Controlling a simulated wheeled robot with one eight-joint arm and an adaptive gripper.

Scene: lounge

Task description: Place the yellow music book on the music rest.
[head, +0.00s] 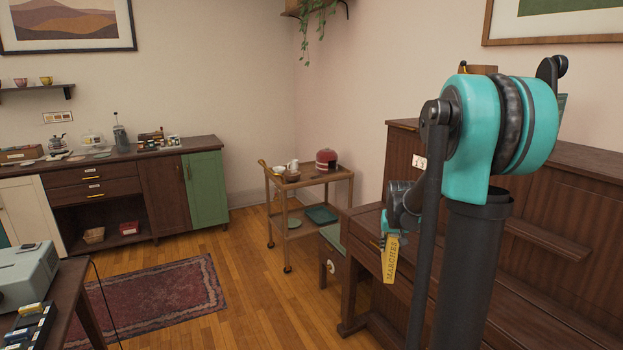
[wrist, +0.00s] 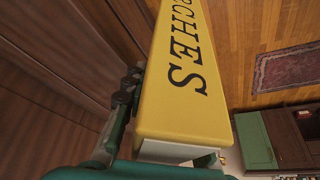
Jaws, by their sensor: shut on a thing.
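The yellow music book (head: 390,262), with MARCHES in dark letters on its spine, hangs from my gripper (head: 386,232) beside the piano's near left end. In the wrist view the book (wrist: 178,85) fills the middle, with its pale page edges showing below. My gripper is shut on the book; its dark fingers (wrist: 128,92) lie along the book's left side. The music rest (head: 545,238) is a narrow wooden ledge on the front of the brown upright piano (head: 575,205), to the right of my arm. My arm hides part of the piano.
A sideboard (head: 110,185) lines the back wall. A table with a projector (head: 25,275) is at left. The floor between is clear around a rug (head: 150,300).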

